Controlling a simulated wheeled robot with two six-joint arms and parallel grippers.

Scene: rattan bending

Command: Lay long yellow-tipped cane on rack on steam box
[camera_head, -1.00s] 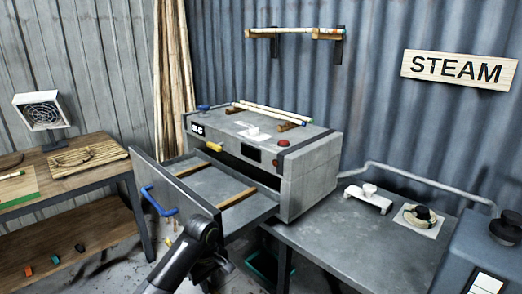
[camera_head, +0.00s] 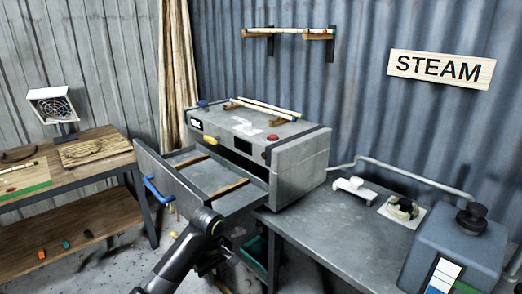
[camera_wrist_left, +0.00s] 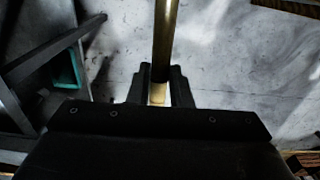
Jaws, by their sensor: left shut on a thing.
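The grey steam box (camera_head: 300,166) stands on the metal table with its drawer pulled out. On its top is a low rack with brown wooden supports (camera_head: 278,123); pale canes (camera_head: 262,105) lie across it. My left gripper (camera_wrist_left: 160,73) is shut on a yellow-brown cane (camera_wrist_left: 165,32), with a pale band between the fingers. In the head view my left arm reaches up from below in front of the drawer, and the held cane is not clearly visible. My right gripper is not in view.
The open drawer (camera_head: 220,178) with its blue handle (camera_head: 158,190) juts out towards me. A wall shelf (camera_head: 289,34) holds more canes. A white clamp-like piece (camera_head: 355,188), a coil on a pad (camera_head: 403,209) and a blue-grey unit (camera_head: 455,250) stand on the table.

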